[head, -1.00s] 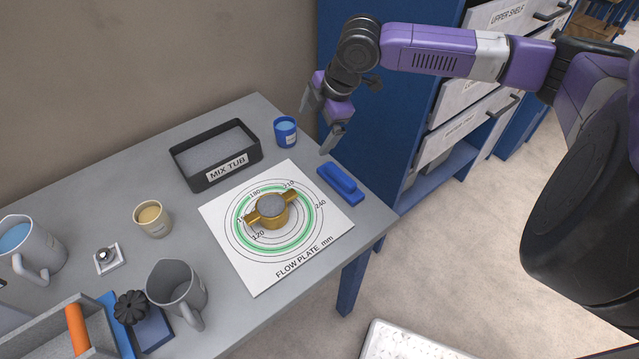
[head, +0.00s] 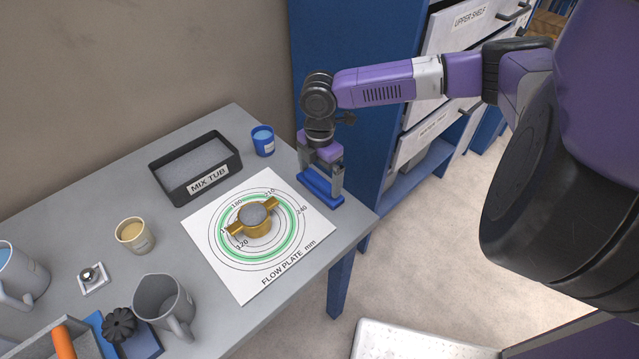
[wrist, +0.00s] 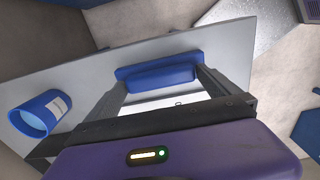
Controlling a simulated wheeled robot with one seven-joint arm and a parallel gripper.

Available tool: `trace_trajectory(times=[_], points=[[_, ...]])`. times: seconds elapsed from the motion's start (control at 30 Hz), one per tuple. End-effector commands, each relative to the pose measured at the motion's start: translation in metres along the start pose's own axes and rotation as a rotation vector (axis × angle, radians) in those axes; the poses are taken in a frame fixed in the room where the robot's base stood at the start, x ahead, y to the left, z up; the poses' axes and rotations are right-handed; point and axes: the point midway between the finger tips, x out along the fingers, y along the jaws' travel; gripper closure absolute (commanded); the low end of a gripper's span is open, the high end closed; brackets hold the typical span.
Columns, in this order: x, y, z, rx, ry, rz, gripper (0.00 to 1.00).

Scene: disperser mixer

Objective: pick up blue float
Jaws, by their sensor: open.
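The blue float (head: 320,187) lies on the grey table by its right edge, beside the white flow plate. My gripper (head: 322,178) is open and points down over the float, with a finger toward each end of it. In the wrist view the float (wrist: 158,76) shows between and just beyond the fingers of my gripper (wrist: 160,88). The upper part of the float is partly hidden by my gripper in the head view. I cannot tell whether the fingers touch it.
The flow plate (head: 208,232) holds a brass ring piece (head: 254,219). A blue cup (head: 263,141) and the black mix tub (head: 168,182) stand behind it. A tan cup (head: 135,236) and a grey jug (head: 163,304) are left. A blue cabinet (head: 375,110) stands behind the right side.

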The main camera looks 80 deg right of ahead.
Motion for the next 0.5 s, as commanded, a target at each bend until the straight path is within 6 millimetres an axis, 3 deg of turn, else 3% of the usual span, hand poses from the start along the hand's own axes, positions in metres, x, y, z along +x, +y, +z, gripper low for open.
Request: trace_trajectory(times=[0.33, 0.5], points=[[0.0103, -0.0002, -0.0003, 0.000, 0.000, 0.000, 0.00], [0.0101, -0.0002, -0.0002, 0.000, 0.000, 0.000, 0.31]])
